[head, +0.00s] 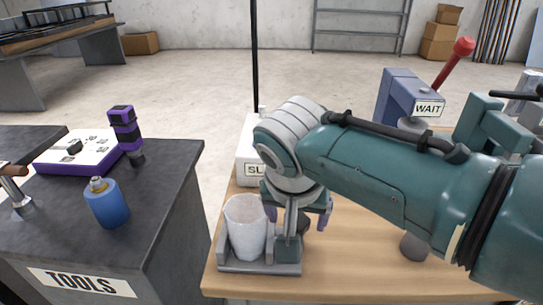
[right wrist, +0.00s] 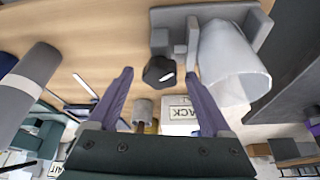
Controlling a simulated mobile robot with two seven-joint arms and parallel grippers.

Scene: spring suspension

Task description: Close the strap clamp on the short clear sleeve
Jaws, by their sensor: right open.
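The short clear sleeve (head: 245,230) is a frosty, whitish cup-like tube standing upright in a grey holder (head: 262,268) near the table's front left corner. In the right wrist view the sleeve (right wrist: 230,65) is at upper right, beside grey upright plates (right wrist: 192,38) and a dark knob (right wrist: 157,70). These look like the strap clamp; whether its strap is closed cannot be told. My right gripper (head: 298,213) points down just right of the sleeve. Its purple fingers are apart, with the knob showing between the tips (right wrist: 158,78); contact cannot be told. My left gripper is out of view.
A white box (head: 246,150) with a partly hidden label stands behind my right arm. A blue-grey WAIT box (head: 398,98) with a red lever is at back right. The dark TOOLS bench (head: 165,215) at left holds a blue canister (head: 106,205). The table front is clear.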

